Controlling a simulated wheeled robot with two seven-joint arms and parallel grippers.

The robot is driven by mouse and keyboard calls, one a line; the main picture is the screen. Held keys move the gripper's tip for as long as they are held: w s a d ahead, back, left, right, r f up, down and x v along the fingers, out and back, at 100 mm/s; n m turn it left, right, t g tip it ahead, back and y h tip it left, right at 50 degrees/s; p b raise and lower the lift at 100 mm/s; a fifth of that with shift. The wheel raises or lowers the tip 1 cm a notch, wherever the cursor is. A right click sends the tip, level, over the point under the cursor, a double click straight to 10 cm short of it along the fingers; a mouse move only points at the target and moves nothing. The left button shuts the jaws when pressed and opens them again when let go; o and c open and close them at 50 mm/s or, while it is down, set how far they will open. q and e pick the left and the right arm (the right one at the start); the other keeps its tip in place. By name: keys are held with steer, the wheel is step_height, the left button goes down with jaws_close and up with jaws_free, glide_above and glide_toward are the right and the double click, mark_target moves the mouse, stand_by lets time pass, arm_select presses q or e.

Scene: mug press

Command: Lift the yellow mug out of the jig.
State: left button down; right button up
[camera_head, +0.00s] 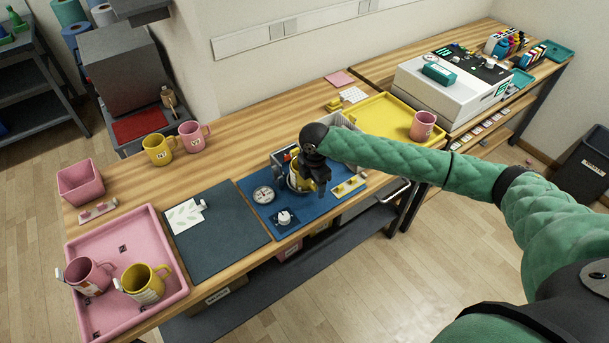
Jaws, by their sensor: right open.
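A yellow mug (294,174) sits in the jig (281,157) on the blue press plate (262,213). Most of this mug is hidden behind my right gripper. My right gripper (319,187) is over the right side of the mug, fingers pointing down, open. I cannot tell whether the fingers touch the mug. My left gripper is not in view.
A gauge (263,195) and a knob (285,217) are on the blue plate. A pink tray (90,245) at left holds a pink mug and a yellow mug. More mugs stand behind. A yellow tray (385,112) with a pink mug (422,125) is right.

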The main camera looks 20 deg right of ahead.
steer(key=c, duration=1.1)
steer(key=shift+c, duration=0.8)
steer(key=shift+r, duration=0.15)
